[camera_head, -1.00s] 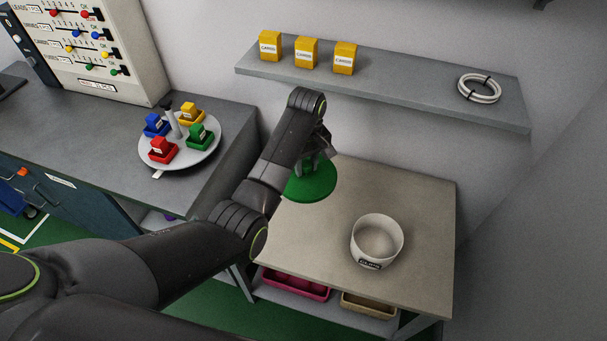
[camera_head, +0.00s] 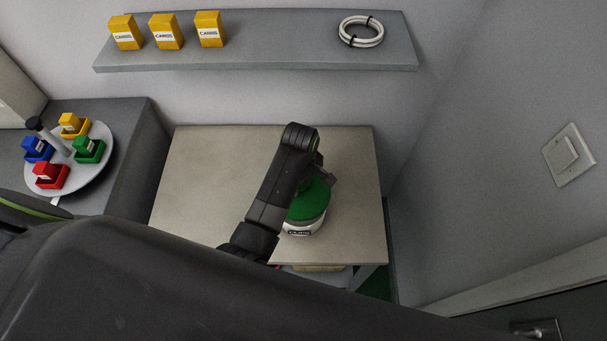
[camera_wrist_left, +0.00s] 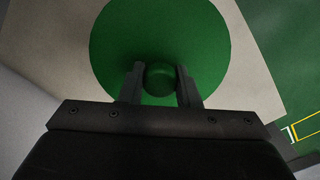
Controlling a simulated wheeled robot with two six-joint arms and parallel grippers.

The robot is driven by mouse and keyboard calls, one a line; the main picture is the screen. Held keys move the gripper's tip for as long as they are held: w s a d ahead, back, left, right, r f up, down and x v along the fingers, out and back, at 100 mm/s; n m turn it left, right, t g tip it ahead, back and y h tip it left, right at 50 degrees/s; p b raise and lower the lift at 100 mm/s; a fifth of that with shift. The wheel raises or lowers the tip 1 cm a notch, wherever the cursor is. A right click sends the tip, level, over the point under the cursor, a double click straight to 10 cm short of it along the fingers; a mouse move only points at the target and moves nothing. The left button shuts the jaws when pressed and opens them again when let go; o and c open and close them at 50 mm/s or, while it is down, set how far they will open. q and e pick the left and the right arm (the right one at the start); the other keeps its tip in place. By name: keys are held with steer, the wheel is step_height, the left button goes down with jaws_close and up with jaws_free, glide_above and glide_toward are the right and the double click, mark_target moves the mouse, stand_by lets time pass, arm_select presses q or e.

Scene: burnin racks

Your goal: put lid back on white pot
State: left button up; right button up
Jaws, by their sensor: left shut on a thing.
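The white pot (camera_head: 303,231) stands upright on the beige table, with a dark label on its front. The round green lid (camera_head: 311,204) is over the pot's mouth in the head view; whether it rests on the rim or hovers just above I cannot tell. My left gripper (camera_head: 318,181) is above the lid, partly hidden by its own wrist. In the left wrist view the two fingers (camera_wrist_left: 161,84) are shut on the lid's round green knob (camera_wrist_left: 160,76). The lid's disc (camera_wrist_left: 160,30) fills the middle of that view and hides the pot. My right gripper is not in view.
The table (camera_head: 205,180) is clear to the left of the pot. A grey wall shelf (camera_head: 270,50) above holds yellow boxes (camera_head: 167,32) and a white cable coil (camera_head: 361,32). A round tray (camera_head: 100,166) with coloured bins stands at left.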

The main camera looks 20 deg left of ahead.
mark_target(301, 194)
arm_select(q)
step_height(301, 194, down, 3)
steer(key=shift+f, duration=0.2)
steer(key=shift+f+b, duration=0.65)
steer(key=shift+f, duration=0.45)
steer(key=shift+r+p, duration=0.1)
steer(key=shift+p, duration=0.55)
stand_by(0.5)
steer(key=shift+f, duration=0.25)
stand_by(1.0)
steer(key=o, duration=1.5)
steer(key=shift+o, duration=0.2)
steer(key=shift+r, duration=0.1)
steer(key=shift+r, duration=3.45)
